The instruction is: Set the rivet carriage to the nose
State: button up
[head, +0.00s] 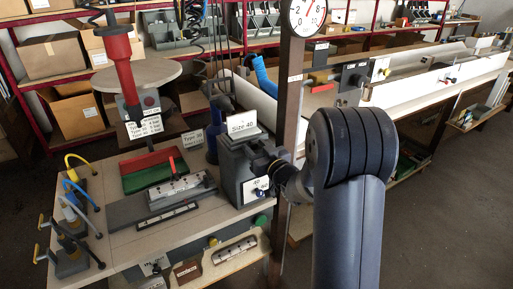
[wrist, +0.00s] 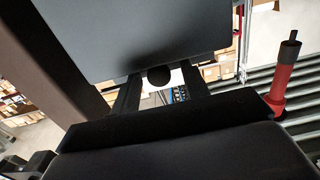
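A grey box-shaped machine (head: 242,165) with a "Size 40" sign on top stands at the bench's right end. My gripper (head: 264,163) is at its right side. In the wrist view my gripper (wrist: 160,85) is open, its two dark fingers on either side of a round black knob (wrist: 158,76) under the grey housing (wrist: 135,35). Gaps show between knob and fingers. A grey block with a metal strip (head: 180,188) lies on the bench left of the machine. I cannot tell which part is the rivet carriage or its nose; my arm hides some of the machine's right side.
A post with a round dial (head: 307,16) rises just behind my gripper. Clamps with coloured hoses (head: 72,245) line the left edge. Floor at right is clear.

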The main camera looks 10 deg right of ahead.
aim_at(250, 141)
grip_shut()
jog(key=shift+w, duration=0.1)
dwell(0.3)
jog(key=shift+w+a+f+b, duration=0.1)
jog(key=shift+w+a+b, duration=0.05)
jog(key=shift+w+b, duration=0.25)
jog(key=b+x, duration=0.1)
jog(key=x, duration=0.3)
jog(key=shift+w+b, duration=0.1)
jog(key=shift+b, duration=0.25)
jog(key=shift+r, duration=0.25)
jog(key=shift+o, duration=0.5)
grip_release()
jog(key=shift+w+f, duration=0.1)
jog(key=shift+w, duration=0.05)
